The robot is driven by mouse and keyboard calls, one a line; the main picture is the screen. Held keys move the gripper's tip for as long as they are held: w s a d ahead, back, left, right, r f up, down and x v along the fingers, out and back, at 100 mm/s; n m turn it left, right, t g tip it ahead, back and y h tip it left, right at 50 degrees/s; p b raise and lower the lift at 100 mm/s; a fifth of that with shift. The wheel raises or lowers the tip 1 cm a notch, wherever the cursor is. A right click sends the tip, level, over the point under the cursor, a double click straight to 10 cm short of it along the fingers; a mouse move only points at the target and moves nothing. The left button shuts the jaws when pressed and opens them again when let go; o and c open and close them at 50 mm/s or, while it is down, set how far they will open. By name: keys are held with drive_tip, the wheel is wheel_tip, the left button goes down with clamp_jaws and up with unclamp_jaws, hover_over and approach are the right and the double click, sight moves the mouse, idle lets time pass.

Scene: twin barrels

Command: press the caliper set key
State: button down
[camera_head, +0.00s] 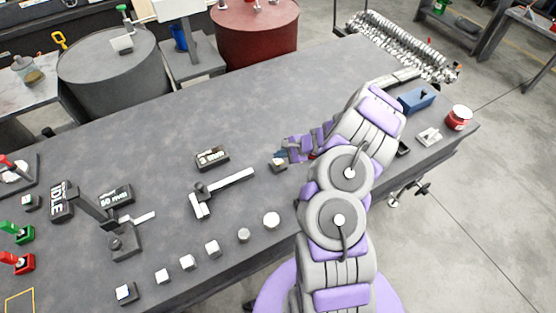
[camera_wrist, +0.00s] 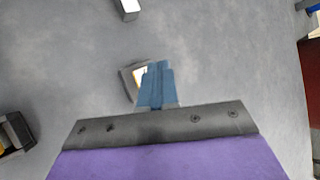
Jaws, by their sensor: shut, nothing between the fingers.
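A small dark key block (camera_head: 278,166) with a pale top, which looks like the caliper set key, sits on the grey bench. My gripper (camera_head: 281,155) is at its far side, low over the bench. In the wrist view my shut, empty blue fingers (camera_wrist: 157,76) overlap the key (camera_wrist: 129,82) and hide part of its white and yellow top. I cannot tell whether they touch it. The caliper (camera_head: 222,188), a pale bar with a dark slider, lies left of the key. A dark display box (camera_head: 212,158) stands behind the caliper.
A row of pale blocks and discs (camera_head: 212,248) lies along the near edge. A second gauge (camera_head: 125,240) and red and green levers (camera_head: 22,262) stand at left. A blue box (camera_head: 417,100) and red tin (camera_head: 459,117) are at right. The far middle bench is clear.

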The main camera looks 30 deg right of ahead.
sight(280, 161)
drive_tip(key=shift+f, duration=0.1)
idle(0.6)
drive_tip(key=shift+a+f+b, duration=0.1)
drive_tip(key=shift+f+b, duration=0.15)
drive_tip(key=shift+b, duration=0.1)
drive_tip(key=shift+s+f+b, duration=0.1)
drive_tip(key=shift+f+b, duration=0.25)
drive_tip(key=shift+f, duration=0.2)
idle(0.6)
drive_tip(key=shift+r, duration=0.1)
drive_tip(key=shift+r+p, duration=0.65)
drive_tip(key=shift+r, duration=0.25)
drive_tip(key=shift+r+p, duration=1.65)
drive_tip(key=shift+r, duration=0.85)
